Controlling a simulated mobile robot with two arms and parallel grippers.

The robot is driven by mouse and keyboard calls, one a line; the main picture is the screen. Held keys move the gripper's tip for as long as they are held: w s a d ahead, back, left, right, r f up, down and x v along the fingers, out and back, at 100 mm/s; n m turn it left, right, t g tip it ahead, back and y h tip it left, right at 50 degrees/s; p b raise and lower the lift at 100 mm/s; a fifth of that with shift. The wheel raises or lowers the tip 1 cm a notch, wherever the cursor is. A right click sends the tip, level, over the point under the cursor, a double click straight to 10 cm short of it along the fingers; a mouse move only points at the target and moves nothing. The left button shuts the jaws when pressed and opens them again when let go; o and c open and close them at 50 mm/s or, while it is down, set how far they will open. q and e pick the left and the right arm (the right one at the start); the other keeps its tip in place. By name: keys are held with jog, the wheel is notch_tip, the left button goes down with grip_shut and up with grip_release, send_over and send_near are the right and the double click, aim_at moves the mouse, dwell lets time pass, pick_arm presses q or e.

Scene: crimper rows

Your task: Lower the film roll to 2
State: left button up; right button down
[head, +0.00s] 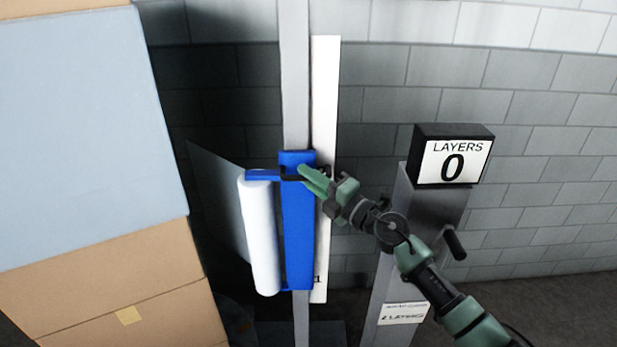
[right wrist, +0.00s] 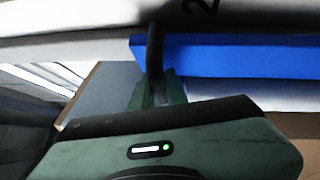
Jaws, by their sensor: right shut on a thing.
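The white film roll (head: 260,240) hangs upright on the blue carriage (head: 298,235), which sits on a grey vertical mast (head: 295,80). A white scale strip (head: 325,100) runs beside the mast; one mark shows near its bottom in the head view. In the right wrist view a "2" shows on the strip (right wrist: 200,6) at the top edge. My right gripper (head: 308,178) is at the carriage's top end, shut on a dark handle (right wrist: 155,50). The handle is mostly hidden by the fingers in the head view. My left gripper is out of view.
A stack of cardboard boxes (head: 120,290), with a pale blue-grey upper face (head: 80,120), stands at the left. A grey sheet (head: 218,195) lies between it and the roll. A post with a "LAYERS 0" sign (head: 454,160) and a lever (head: 453,242) stands right.

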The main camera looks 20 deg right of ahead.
dwell(0.7)
notch_tip(320, 180, down, 5)
jog(key=b, duration=0.3)
jog(key=shift+r+b, duration=0.1)
jog(key=shift+b, duration=0.3)
jog(key=shift+r, duration=0.15)
jog(key=c, duration=1.4)
grip_release()
jog(key=b+v, duration=0.1)
jog(key=v, duration=0.7)
